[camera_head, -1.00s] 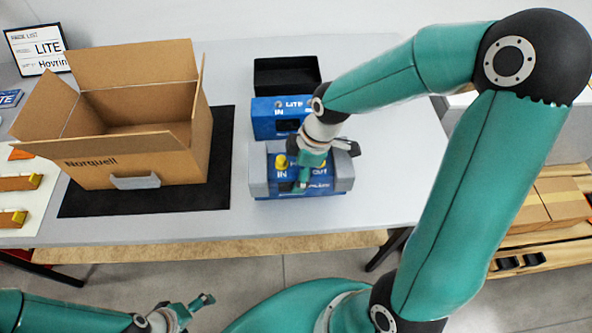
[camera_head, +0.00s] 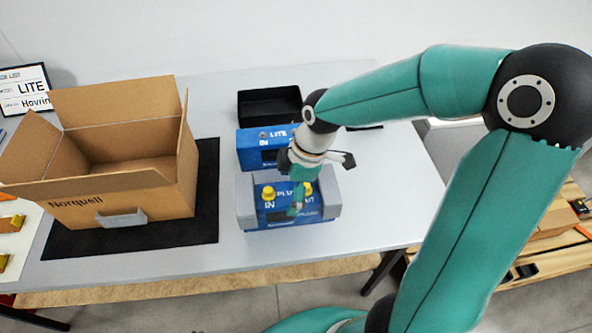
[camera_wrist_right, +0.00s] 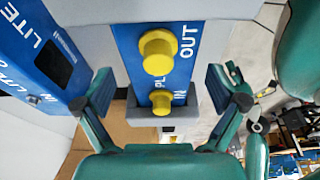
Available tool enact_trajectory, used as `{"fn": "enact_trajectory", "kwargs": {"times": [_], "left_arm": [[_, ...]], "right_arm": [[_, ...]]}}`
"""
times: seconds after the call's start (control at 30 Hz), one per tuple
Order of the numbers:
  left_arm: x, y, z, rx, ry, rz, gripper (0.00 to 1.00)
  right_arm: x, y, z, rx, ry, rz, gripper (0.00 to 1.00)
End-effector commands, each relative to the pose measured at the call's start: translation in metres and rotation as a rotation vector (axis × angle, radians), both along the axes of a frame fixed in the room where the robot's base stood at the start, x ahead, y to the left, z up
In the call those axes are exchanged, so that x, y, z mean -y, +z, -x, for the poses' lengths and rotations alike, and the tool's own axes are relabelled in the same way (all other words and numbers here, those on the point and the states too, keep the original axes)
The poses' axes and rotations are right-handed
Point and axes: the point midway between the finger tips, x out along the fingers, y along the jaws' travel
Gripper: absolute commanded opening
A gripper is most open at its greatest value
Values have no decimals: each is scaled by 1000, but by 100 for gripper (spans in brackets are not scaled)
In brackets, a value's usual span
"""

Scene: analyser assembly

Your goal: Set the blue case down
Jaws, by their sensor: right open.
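The blue case (camera_head: 284,216) has two yellow knobs and white lettering with PLUS, IN and OUT. It sits upright in a grey cradle (camera_head: 246,197) on the table. My right gripper (camera_head: 299,207) is over the front of the case and hides part of it. In the right wrist view, the open right gripper (camera_wrist_right: 162,88) has one finger on each side of the blue case (camera_wrist_right: 132,42). The knobs show between the fingers, and I see no grip on the case. My left gripper is out of view.
A second blue case (camera_head: 252,142) marked LITE stands behind, with a black tray (camera_head: 270,105) at the back. An open cardboard box (camera_head: 130,195) stands on a black mat (camera_head: 207,205) to the left. The tabletop (camera_head: 385,190) to the right is clear.

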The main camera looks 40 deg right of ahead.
Motion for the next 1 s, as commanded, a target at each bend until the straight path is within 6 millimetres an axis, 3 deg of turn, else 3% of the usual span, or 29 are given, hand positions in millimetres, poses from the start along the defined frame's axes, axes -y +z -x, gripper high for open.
{"fn": "enact_trajectory", "kwargs": {"times": [0.2,0.4,1.0], "left_arm": [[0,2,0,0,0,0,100],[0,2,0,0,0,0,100],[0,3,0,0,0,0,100]], "right_arm": [[10,44,6,6,1,1,95],[15,66,9,2,1,0,95],[16,70,10,-1,1,0,95]]}}
